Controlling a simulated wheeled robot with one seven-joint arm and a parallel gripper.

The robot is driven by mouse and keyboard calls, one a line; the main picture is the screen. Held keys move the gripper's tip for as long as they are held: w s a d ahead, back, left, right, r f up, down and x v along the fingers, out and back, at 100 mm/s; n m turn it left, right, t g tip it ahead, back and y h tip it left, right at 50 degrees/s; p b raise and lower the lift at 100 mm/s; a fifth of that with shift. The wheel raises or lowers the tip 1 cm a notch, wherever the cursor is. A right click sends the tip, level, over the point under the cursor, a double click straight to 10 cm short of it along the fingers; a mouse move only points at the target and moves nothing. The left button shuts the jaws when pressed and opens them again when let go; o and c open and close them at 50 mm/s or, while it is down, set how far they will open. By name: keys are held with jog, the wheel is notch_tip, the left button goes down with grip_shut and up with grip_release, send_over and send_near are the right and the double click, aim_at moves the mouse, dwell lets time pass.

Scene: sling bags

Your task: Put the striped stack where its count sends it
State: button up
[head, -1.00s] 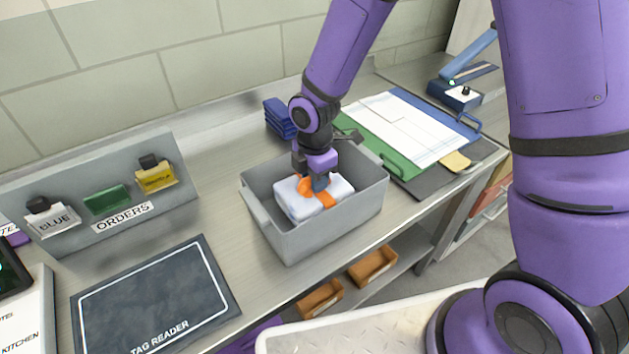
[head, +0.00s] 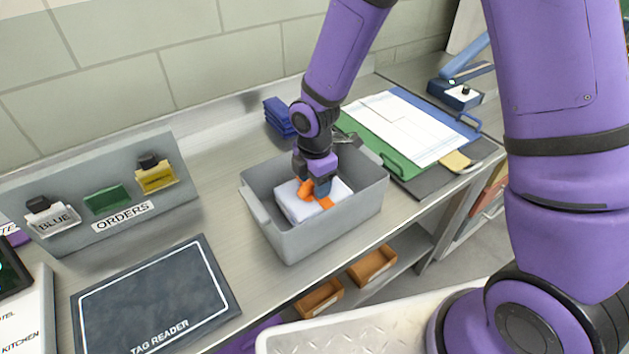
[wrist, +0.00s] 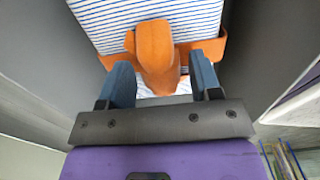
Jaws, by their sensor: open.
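The striped stack (head: 297,208) is white cloth with thin blue stripes, bound by an orange sling (head: 326,203). It lies inside a grey bin (head: 288,240) on the counter. My gripper (head: 314,190) is down in the bin, above the stack. In the wrist view my gripper (wrist: 160,85) is open, with one blue finger on each side of the sling's raised orange loop (wrist: 155,50). The striped cloth (wrist: 150,12) shows beyond the loop. I cannot tell whether the fingers touch the sling.
A tag reader pad (head: 150,300) lies left of the bin. An ORDERS board (head: 70,205) with several coloured tags stands behind it. Folded blue cloths (head: 279,116) are behind the bin. A green clipboard (head: 395,155) lies to the right. Bin walls surround my gripper closely.

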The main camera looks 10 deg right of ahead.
jog(key=s+d+r+m+t, duration=0.1)
jog(key=d+r+m, duration=0.2)
jog(key=r, duration=0.7)
jog(key=s+d+r+m+t, duration=0.1)
jog(key=d+r+m, duration=0.2)
jog(key=r, duration=0.7)
jog(key=s+d+r+m+t, duration=0.1)
jog(key=s+d+r+m, duration=0.5)
jog(key=s+m, duration=0.2)
jog(key=s+d+r+m+t, duration=0.2)
jog(key=s+d+r+m, duration=0.4)
jog(key=s+d+m, duration=0.1)
jog(key=s+m, duration=0.1)
jog(key=s, duration=0.1)
jog(key=shift+s+d+r+m, duration=0.3)
jog(key=shift+s+r, duration=0.1)
jog(key=shift+c, duration=0.2)
